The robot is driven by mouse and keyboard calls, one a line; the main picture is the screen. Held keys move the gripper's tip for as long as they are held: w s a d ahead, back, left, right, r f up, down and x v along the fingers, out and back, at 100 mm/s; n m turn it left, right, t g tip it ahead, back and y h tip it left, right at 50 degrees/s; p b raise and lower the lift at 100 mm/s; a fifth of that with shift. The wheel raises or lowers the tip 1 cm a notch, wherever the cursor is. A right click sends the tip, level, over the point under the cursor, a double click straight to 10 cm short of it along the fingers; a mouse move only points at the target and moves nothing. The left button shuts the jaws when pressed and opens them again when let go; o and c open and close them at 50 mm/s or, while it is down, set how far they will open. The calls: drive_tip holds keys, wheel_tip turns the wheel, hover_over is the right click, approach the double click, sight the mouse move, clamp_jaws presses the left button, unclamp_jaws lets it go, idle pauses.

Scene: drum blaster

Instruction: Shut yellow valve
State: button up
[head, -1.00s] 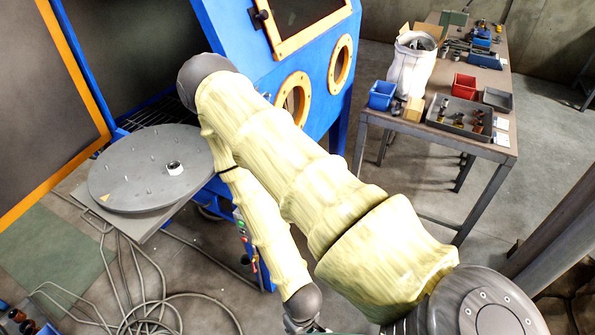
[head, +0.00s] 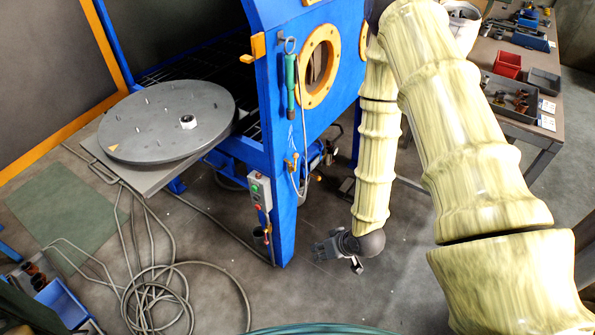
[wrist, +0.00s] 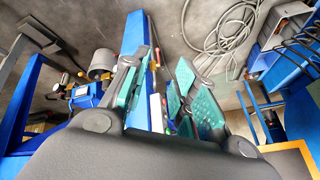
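A small yellow fitting (head: 291,164), which looks like the yellow valve, sits on the blue cabinet's front corner post in the head view. A thin hose runs near it. Its handle position is too small to tell. My gripper (head: 340,249) hangs low, to the right of the post and below the fitting, apart from both. In the wrist view my gripper (wrist: 165,88) is open, with teal finger pads spread and nothing clearly held. The blue post shows beyond the fingers. I cannot pick out the valve for sure there.
The blue post (head: 283,222) carries a button box (head: 260,190) and a hanging green-handled tool (head: 290,82). A round turntable (head: 160,122) sticks out at left. Coiled hoses (head: 155,300) lie on the floor. A workbench (head: 545,140) stands at right.

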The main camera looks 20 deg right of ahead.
drive_tip(key=w+d+n+t+y+b, duration=0.1)
drive_tip(key=w+t+y+b, duration=0.15)
drive_tip(key=w+b, duration=0.55)
drive_tip(key=n+t+y+b, duration=0.4)
drive_tip(key=n+y+b, duration=0.35)
drive_tip(key=b, duration=0.95)
approach(296, 158)
drive_tip(key=shift+y, duration=0.3)
drive_tip(key=x, duration=0.3)
drive_tip(key=f+b+x, duration=0.1)
drive_tip(key=x, duration=0.3)
drive_tip(key=b+x, duration=0.1)
drive_tip(key=x, duration=0.2)
drive_tip(key=shift+w+d+f, duration=0.2)
drive_tip(key=shift+w+f, duration=0.05)
drive_tip(key=shift+w, duration=0.35)
clamp_jaws()
